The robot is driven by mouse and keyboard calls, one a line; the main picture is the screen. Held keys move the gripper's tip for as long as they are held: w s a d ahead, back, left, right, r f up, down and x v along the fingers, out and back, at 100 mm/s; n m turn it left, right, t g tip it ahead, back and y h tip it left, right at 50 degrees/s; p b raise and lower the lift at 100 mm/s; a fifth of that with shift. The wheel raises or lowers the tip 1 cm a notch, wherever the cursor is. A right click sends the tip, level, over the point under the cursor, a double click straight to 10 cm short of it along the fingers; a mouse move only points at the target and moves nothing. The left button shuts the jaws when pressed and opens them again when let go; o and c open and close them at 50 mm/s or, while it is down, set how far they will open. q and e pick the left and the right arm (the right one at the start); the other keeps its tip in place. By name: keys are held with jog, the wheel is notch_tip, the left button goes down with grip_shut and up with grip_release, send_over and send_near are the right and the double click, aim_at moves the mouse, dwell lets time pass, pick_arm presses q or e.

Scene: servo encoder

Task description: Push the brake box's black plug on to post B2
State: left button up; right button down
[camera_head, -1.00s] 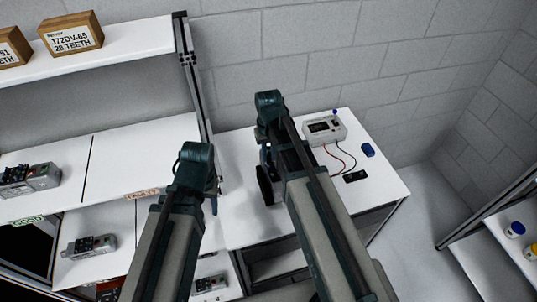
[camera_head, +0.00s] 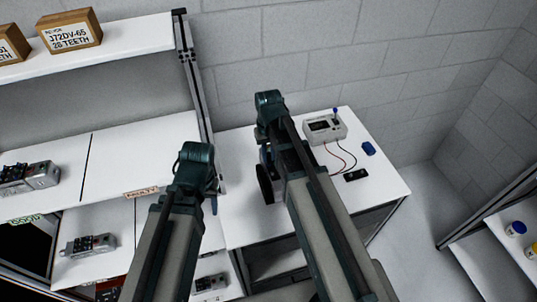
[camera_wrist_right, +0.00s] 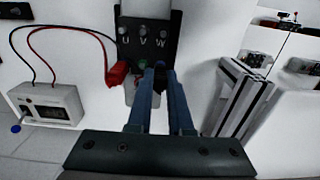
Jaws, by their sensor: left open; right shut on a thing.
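The brake box (camera_head: 325,127) is a pale box on the small table. It also shows at left in the right wrist view (camera_wrist_right: 47,104), with a red and a black lead. A dark terminal panel (camera_wrist_right: 148,24) carries posts marked U, V and W, with more posts below. A red plug (camera_wrist_right: 117,74) is at the panel's lower left. My right gripper (camera_wrist_right: 160,76) is shut on the black plug at the panel's lower edge; fingers mostly hide the plug, and I cannot tell whether it touches B2. My left gripper (camera_head: 212,203) is open, mostly hidden by its arm.
A small black item (camera_head: 356,175) and a blue item (camera_head: 368,149) lie on the table. A shelf unit (camera_head: 190,75) stands at left. A metal frame (camera_wrist_right: 240,98) stands right of my right gripper. The table's front right is clear.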

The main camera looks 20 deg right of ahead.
jog(key=shift+f, duration=0.2)
dwell(0.6)
jog(key=c, duration=0.8)
grip_release()
jog(key=shift+o, duration=0.2)
jog(key=shift+r, duration=0.15)
notch_tip(320, 180, up, 7)
jog(key=p, duration=0.7)
